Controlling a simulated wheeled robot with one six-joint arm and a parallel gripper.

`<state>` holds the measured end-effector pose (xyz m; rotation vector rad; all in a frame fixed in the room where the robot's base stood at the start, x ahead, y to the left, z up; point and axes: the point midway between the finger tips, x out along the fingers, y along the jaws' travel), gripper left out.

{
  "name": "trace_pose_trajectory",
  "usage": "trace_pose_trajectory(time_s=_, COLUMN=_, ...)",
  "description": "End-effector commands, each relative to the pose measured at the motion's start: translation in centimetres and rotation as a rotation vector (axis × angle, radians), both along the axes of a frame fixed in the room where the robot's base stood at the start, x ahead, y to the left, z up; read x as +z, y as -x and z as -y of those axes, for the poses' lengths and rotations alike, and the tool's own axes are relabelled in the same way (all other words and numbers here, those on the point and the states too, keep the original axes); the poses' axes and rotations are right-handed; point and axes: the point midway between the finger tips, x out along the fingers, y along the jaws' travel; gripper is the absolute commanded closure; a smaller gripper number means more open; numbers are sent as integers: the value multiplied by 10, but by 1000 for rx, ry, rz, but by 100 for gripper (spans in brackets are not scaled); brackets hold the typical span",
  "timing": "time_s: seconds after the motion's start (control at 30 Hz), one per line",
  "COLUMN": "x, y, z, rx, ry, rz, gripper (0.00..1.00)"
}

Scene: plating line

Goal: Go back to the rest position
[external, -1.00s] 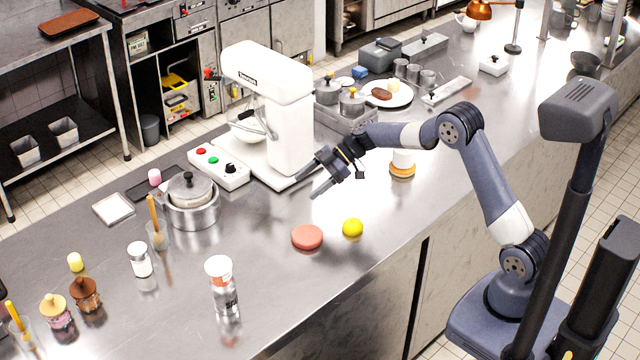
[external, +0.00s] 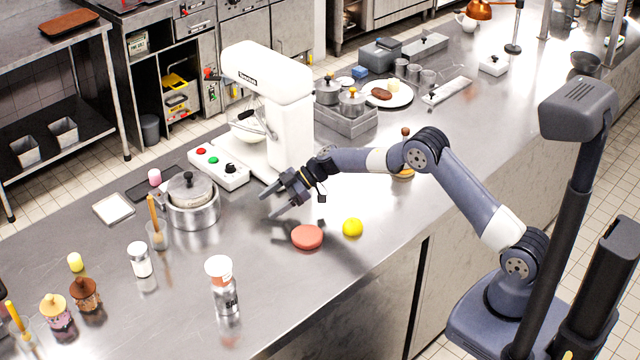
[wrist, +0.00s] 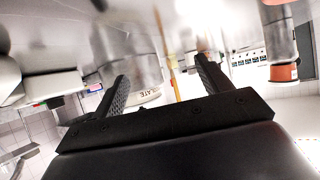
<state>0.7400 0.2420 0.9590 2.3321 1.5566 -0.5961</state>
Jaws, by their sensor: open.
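My gripper (external: 272,203) is open and empty. It hangs above the steel counter (external: 330,290), between the stand mixer and the red-brown round patty (external: 307,237). In the wrist view, the two fingers of my gripper (wrist: 160,82) are spread wide with nothing held between them. My arm reaches left from its base at the right, with the elbow bent.
A white stand mixer (external: 290,125) stands just behind my gripper. A yellow ball-like item (external: 352,227) lies beside the patty. A lidded pot (external: 191,205) and a shaker bottle (external: 222,288) stand to the left.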

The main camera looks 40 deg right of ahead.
Motion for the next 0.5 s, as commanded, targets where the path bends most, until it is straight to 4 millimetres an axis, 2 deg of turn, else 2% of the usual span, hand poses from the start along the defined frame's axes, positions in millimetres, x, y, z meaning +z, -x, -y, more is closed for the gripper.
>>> trace_pose_trajectory(time_s=0.03, x=-9, y=0, z=0, rx=-1, ry=1, rz=-4, gripper=27)
trace_pose_trajectory(time_s=0.17, x=-25, y=0, z=0, rx=0, ry=0, rz=-2, gripper=27)
trace_pose_trajectory(time_s=0.5, x=-20, y=4, z=10, rx=0, ry=0, rz=1, gripper=27)
